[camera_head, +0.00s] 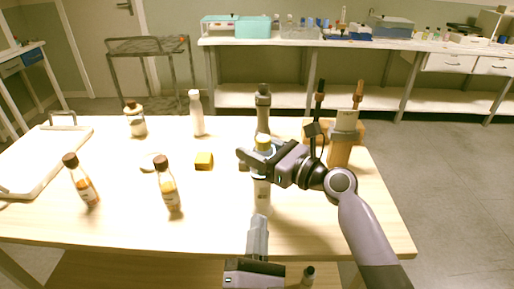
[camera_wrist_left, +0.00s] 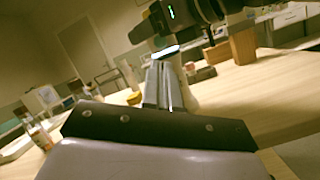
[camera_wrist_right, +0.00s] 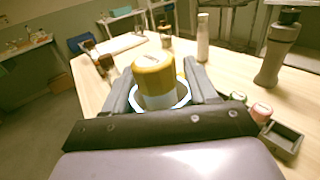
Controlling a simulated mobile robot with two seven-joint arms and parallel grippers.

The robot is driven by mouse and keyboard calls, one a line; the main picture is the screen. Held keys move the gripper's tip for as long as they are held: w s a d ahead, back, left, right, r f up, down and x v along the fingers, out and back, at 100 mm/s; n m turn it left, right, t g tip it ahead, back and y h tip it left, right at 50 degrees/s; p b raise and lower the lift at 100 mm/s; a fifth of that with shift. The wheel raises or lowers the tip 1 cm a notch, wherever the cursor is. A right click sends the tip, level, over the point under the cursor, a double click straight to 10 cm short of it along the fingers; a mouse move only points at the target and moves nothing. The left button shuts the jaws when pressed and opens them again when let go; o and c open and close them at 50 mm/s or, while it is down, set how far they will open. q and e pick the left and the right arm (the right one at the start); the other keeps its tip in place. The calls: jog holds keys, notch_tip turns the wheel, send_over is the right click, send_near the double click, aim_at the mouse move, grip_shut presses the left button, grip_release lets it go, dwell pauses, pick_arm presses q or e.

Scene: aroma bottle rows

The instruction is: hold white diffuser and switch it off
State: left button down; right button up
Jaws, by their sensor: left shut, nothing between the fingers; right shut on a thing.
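The white diffuser (camera_head: 262,192) stands near the front edge of the wooden table, with a yellow top and a pale ring around it. My right gripper (camera_head: 252,154) is shut on its upper part. In the right wrist view the yellow top (camera_wrist_right: 153,75) sits between the two fingers. My left gripper (camera_head: 259,222) is shut and empty, low in front of the diffuser. In the left wrist view its closed fingertips (camera_wrist_left: 160,70) point toward the diffuser, which is mostly hidden behind them. I cannot tell whether they touch it. The diffuser's switch is not clearly visible.
A white bottle (camera_head: 196,114), a jar (camera_head: 135,120) and a dark grey bottle (camera_head: 263,110) stand behind. A wooden holder (camera_head: 339,152) is right of my right gripper.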

pick_arm(q)
notch_tip(320, 180, down, 9)
jog(key=n+g+h, duration=0.5)
jog(key=g, duration=0.3)
jog(key=s+a+r+n+g+h, duration=0.2)
jog(key=a+r+n+h, duration=0.4)
jog(key=a+r+n, duration=0.3)
jog(key=shift+s+a+r+n+h, duration=0.15)
jog(key=shift+a+r+n+h, duration=0.25)
jog(key=shift+r+n, duration=1.15)
